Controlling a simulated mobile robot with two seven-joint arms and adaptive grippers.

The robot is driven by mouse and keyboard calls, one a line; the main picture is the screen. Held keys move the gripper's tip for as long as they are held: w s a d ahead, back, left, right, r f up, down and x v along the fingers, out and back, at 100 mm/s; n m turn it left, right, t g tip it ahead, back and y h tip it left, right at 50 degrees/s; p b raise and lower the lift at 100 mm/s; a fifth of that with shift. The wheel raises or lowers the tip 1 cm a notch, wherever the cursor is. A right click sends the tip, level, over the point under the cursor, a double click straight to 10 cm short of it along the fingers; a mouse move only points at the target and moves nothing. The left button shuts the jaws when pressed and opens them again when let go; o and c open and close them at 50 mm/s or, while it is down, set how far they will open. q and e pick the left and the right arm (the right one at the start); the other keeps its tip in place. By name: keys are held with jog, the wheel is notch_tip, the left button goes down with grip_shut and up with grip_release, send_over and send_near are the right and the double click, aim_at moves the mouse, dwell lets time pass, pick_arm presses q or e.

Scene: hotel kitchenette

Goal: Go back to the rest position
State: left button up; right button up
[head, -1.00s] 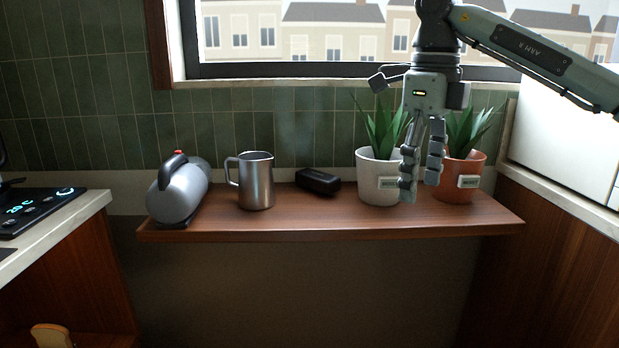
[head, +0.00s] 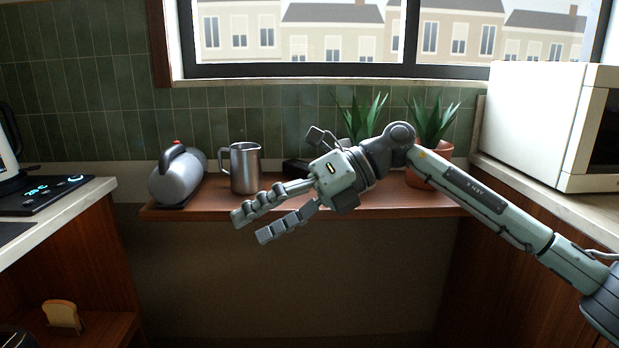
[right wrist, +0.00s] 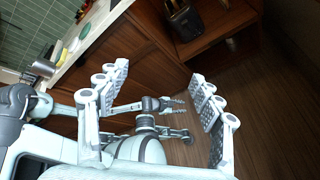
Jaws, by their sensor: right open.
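My right gripper (head: 256,223) is open and empty in the head view. It hangs in front of the shelf (head: 400,206), its fingers pointing down and to the left, with its arm coming in from the right. In the right wrist view its two fingers (right wrist: 160,103) stand wide apart with nothing between them. My own body parts show between and below them. My left gripper does not show in the head view.
A white microwave (head: 535,125) is at right; a counter (head: 60,215) at left.

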jog(key=w+d+f+m+t+y, duration=0.1)
jog(key=w+d+m+t+y, duration=0.2)
jog(key=w+m+t+y, duration=0.9)
jog(key=w+d+f+m+t+h, duration=0.1)
jog(key=d+f+m+t+h, duration=0.3)
jog(key=d+f+m+h, duration=0.5)
jog(key=d+f+m+t+h, duration=0.4)
jog(key=d+f+m+h, duration=0.2)
jog(key=f+m+h, duration=0.6)
jog(key=s+d+f+m+g+h, duration=0.2)
jog(key=s+d+f+m+g, duration=0.25)
jog(key=f, duration=0.55)
jog(key=s+d+f+m+g+h, duration=0.25)
jog(key=s+d+f, duration=0.35)
jog(key=f, duration=0.4)
jog(key=s+d+f+m+g, duration=0.2)
jog(key=s+f, duration=0.5)
jog(key=s, duration=0.5)
jog(key=s+d+f+m+g, duration=0.2)
jog(key=s+f+g, duration=0.3)
jog(key=s, duration=0.7)
notch_tip(320, 180, down, 2)
jog(key=shift+s+d, duration=0.35)
jog(key=shift+d, duration=0.25)
